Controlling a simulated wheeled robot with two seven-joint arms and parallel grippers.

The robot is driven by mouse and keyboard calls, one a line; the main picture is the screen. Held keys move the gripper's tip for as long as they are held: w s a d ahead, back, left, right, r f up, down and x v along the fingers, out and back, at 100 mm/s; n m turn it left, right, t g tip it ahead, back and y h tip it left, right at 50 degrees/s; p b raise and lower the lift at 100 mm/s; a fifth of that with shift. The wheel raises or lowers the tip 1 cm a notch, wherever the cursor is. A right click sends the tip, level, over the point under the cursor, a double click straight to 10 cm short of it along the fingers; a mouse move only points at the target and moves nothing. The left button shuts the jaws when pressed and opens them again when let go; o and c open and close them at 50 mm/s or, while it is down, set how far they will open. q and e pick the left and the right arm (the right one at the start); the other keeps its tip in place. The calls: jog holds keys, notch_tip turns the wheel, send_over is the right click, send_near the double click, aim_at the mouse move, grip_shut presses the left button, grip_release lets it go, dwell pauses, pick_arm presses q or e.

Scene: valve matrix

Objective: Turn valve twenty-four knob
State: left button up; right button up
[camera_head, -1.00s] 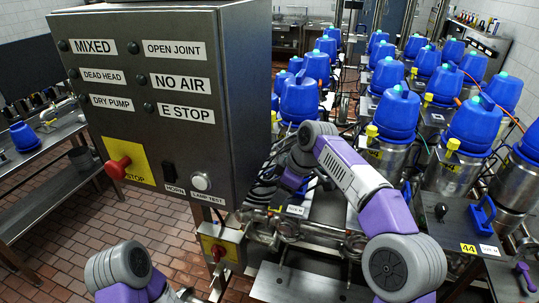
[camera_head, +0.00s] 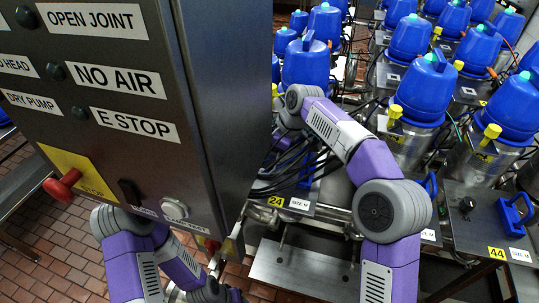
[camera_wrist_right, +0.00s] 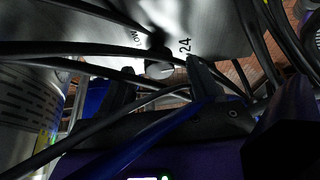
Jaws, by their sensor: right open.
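A round grey knob (camera_wrist_right: 160,68) shows in the right wrist view on a metal plate, beside a printed "24" and the word "LOW". The fingers of my right gripper (camera_wrist_right: 162,82) stand open, one on each side of the knob as seen in this view; I cannot tell whether they touch it. Dark hoses cross in front of the fingers and plate. In the head view a yellow tag "24" (camera_head: 275,201) marks the station below my right forearm; the right gripper is hidden there among hoses. My left arm's links show at lower left, without a visible gripper.
A large grey control box (camera_head: 110,110) with a red stop button (camera_head: 62,186) stands close on the left. Bundled black hoses (camera_head: 290,165) crowd the right wrist. Several blue-topped canisters (camera_head: 420,95) fill the right. A bare metal plate (camera_head: 300,265) lies at lower middle.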

jog(key=shift+a+f, duration=0.2)
jog(key=shift+f, duration=0.25)
jog(key=shift+w, duration=0.1)
jog(key=shift+c, duration=0.3)
jog(key=c, duration=1)
jog(key=shift+m, duration=0.3)
jog(key=m+t, duration=0.1)
jog(key=m, duration=0.2)
jog(key=shift+h, duration=0.3)
jog(key=m+t+h, duration=0.1)
jog(key=m, duration=0.5)
jog(key=shift+s+a+t+h, duration=0.15)
jog(key=shift+s+t+h, duration=0.05)
jog(key=shift+t+h, duration=0.2)
jog(key=shift+p, duration=0.3)
